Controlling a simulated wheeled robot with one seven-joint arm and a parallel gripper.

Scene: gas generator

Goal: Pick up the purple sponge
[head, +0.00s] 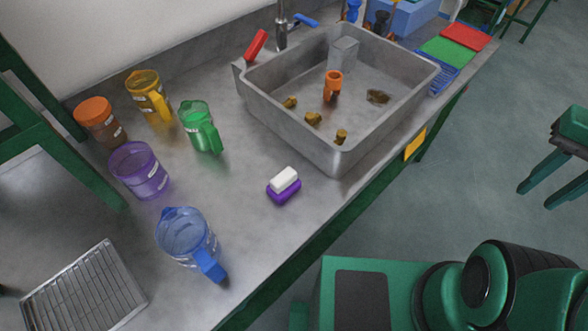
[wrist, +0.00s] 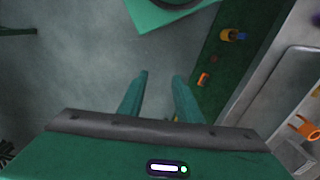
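The purple sponge (head: 283,193) lies on the grey worktop, in front of the sink's near corner. It shows a purple lower part with a white block (head: 285,179) on top; I cannot tell whether the two are one piece. In the wrist view my gripper (wrist: 160,77) has its two green fingers apart with nothing between them. It hangs over the floor beside the worktop, away from the sponge. The sponge does not show in the wrist view, and the gripper's fingers do not show in the head view.
A blue jug (head: 186,238), a purple jug (head: 140,171) and a green jug (head: 200,127) stand left of the sponge. The metal sink (head: 335,150) holds several brown lumps and an orange cup (head: 333,84). A wire rack (head: 83,296) lies at lower left. Worktop around the sponge is clear.

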